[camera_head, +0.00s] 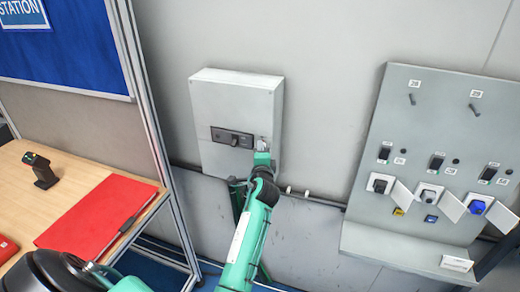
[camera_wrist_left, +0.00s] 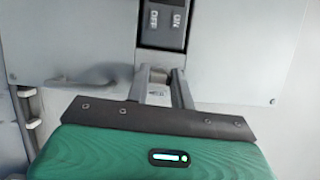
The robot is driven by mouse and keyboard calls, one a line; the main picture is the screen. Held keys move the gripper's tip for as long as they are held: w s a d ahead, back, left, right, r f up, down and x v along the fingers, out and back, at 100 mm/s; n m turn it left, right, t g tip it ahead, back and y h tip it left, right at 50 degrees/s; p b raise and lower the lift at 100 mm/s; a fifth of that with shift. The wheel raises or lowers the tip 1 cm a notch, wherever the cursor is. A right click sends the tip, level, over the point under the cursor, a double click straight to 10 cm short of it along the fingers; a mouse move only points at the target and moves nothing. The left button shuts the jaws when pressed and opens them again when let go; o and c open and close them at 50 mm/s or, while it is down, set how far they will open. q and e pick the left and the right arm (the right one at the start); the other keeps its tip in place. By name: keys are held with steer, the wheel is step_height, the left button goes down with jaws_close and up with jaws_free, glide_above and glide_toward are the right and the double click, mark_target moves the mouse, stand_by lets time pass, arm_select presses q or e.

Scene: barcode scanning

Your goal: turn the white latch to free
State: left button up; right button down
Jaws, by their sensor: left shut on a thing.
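A light grey wall box (camera_head: 232,88) carries a dark switch panel (camera_head: 231,137). In the left wrist view the switch (camera_wrist_left: 163,22) shows the words OFF and ON. My left gripper (camera_head: 263,146) is at the box's lower right, just right of the switch panel. Its fingers (camera_wrist_left: 160,74) are shut on a small pale piece, the white latch (camera_wrist_left: 158,76), mostly hidden between them. My right gripper is not in view.
A sloped grey panel (camera_head: 386,112) with switches and sockets stands at the right. A wooden table (camera_head: 75,188) at the left holds a red folder (camera_head: 95,215) and a black scanner (camera_head: 42,170). A metal frame post (camera_head: 150,110) rises between table and box.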

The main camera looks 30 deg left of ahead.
arm_select(q)
steer(key=shift+n, duration=0.3)
stand_by(0.4)
steer(key=o, duration=1)
steer(key=shift+s+f, duration=0.1)
